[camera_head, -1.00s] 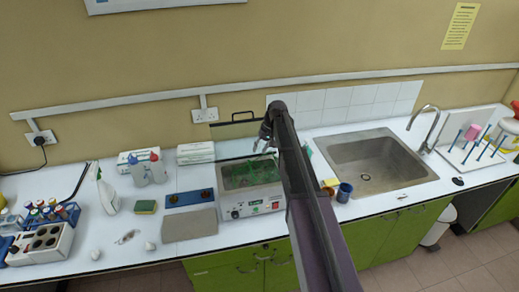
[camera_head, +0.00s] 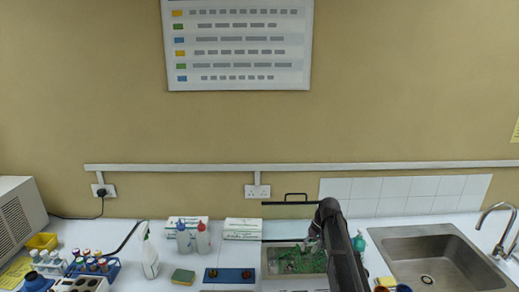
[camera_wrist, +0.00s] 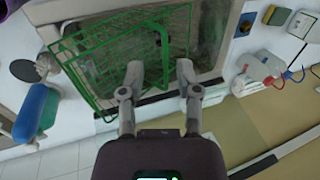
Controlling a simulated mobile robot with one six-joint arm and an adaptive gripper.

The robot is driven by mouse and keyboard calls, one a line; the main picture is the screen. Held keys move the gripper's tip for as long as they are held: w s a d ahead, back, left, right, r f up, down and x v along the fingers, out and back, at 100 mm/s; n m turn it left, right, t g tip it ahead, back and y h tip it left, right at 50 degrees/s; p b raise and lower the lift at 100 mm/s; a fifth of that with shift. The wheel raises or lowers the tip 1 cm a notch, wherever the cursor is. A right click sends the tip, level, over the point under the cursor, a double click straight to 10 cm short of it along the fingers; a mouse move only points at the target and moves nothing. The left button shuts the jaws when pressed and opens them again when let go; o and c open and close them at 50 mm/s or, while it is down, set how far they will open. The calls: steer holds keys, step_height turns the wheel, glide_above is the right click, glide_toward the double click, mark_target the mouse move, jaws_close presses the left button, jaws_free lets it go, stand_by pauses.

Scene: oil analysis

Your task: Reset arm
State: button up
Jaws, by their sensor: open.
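My gripper (camera_wrist: 160,85) is open and empty in the wrist view, with its two fingers apart. It is above a steel bath (camera_wrist: 207,38) that holds a green wire basket (camera_wrist: 105,62). A gap shows between the fingers, and I cannot tell how far above the basket they are. In the head view my arm reaches over the bath, and the green basket (camera_head: 300,262) shows inside it, left of my arm. My gripper is small and dark there (camera_head: 312,246). The front of the bath is cut off by the picture edge.
A sink (camera_head: 430,255) is to the right. Squeeze bottles (camera_head: 203,238), a spray bottle (camera_head: 150,258), a sponge (camera_head: 183,277), white boxes (camera_head: 243,228) and a tube rack (camera_head: 95,266) stand to the left. A raised lid handle (camera_head: 285,201) is behind the bath.

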steer(key=s+a+f+h+b, duration=0.1)
steer(key=s+f+b, duration=0.4)
steer(key=s, duration=0.7)
steer(key=s+a+f+h+b, duration=0.2)
steer(key=s+f+b, duration=0.4)
steer(key=s, duration=0.6)
step_height(320, 180, down, 2)
steer(key=shift+s+h, duration=0.3)
steer(key=shift+s, duration=0.05)
steer(key=shift+o, duration=0.6)
